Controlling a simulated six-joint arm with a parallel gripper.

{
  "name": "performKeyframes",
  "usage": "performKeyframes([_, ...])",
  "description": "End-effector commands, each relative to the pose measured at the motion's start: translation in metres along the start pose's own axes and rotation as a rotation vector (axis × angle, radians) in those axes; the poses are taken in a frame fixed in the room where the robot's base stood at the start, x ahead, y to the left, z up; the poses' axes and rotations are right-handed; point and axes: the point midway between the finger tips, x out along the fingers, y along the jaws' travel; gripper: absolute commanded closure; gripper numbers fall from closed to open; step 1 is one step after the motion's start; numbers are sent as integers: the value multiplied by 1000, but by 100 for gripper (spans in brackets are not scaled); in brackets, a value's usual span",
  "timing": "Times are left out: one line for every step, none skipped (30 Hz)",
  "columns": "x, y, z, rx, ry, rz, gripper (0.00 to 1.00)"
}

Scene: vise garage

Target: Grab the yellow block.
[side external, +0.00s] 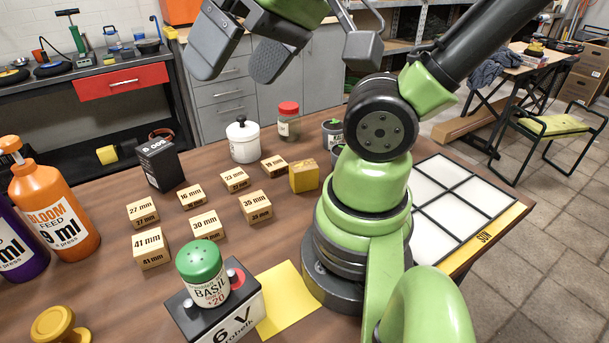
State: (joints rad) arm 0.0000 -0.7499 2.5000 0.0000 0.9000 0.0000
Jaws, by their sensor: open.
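The yellow block (304,177) is a small plain cube on the brown wooden table, just left of my arm's base. It stands to the right of the labelled wooden blocks and looks upright and uncovered. My gripper (318,58) is high in the upper part of the view, well above the table and apart from the block. Its grey fingers are spread open with nothing seen between them. Part of the gripper is cut off by the top edge.
Several wooden blocks marked in millimetres (205,224) stand left of the yellow block. Behind are a white lidded pot (243,140) and a red-lidded jar (288,122). A green-capped basil jar (203,274) sits on a 6 V battery (240,311) in front. A white panel (455,205) lies right.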

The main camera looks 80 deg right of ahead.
Motion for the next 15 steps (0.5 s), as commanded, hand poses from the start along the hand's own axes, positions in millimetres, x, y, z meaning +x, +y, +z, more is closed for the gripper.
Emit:
performKeyframes([0,0,0,0,0,0,11])
performKeyframes([0,0,0,0,0,0,16])
performKeyframes([0,0,0,0,0,0,25])
performKeyframes([0,0,0,0,0,0,30])
performKeyframes([0,0,0,0,0,0,30])
performKeyframes([0,0,0,0,0,0,30])
performKeyframes([0,0,0,0,0,0,30])
performKeyframes([0,0,0,0,0,0,30])
performKeyframes([0,0,0,0,0,0,30])
performKeyframes([0,0,0,0,0,0,30])
performKeyframes([0,0,0,0,0,0,30])
performKeyframes([0,0,0,6,-1,3,30])
performKeyframes([2,2,-1,19,-2,9,30])
performKeyframes([3,3,-3,38,-4,19,30])
performKeyframes([7,7,-6,81,-8,40,30])
